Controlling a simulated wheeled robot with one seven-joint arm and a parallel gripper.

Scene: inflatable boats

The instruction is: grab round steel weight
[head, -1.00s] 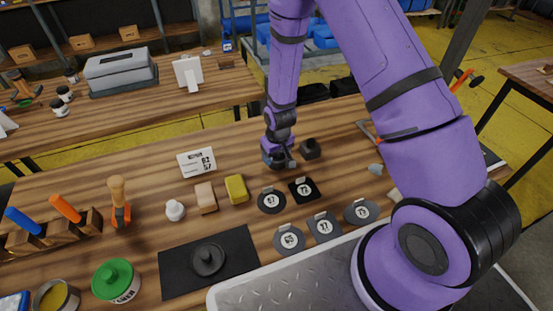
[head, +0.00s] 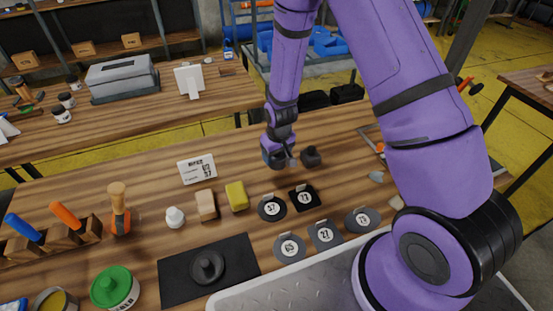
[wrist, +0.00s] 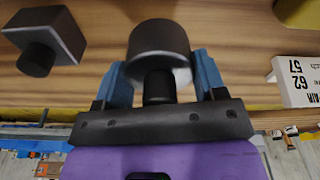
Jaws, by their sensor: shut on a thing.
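The round steel weight (wrist: 158,40) is a dark grey cylinder with a narrower knob. In the wrist view it sits between the two blue fingers of my gripper (wrist: 160,72), which are shut on its sides. In the head view my gripper (head: 278,160) is low over the wooden table, and it mostly hides the weight. I cannot tell whether the weight touches the table. A second dark weight, block-shaped with a knob (head: 311,157), stands just right of my gripper; it also shows at the left of the wrist view (wrist: 45,32).
Numbered flat plates (head: 272,208) lie in front of my gripper. A yellow block (head: 237,196), a tan block (head: 206,205) and a label card (head: 197,170) stand to the left. A black mat (head: 178,285) bears a dark knobbed disc (head: 207,266). Bare table lies behind my gripper.

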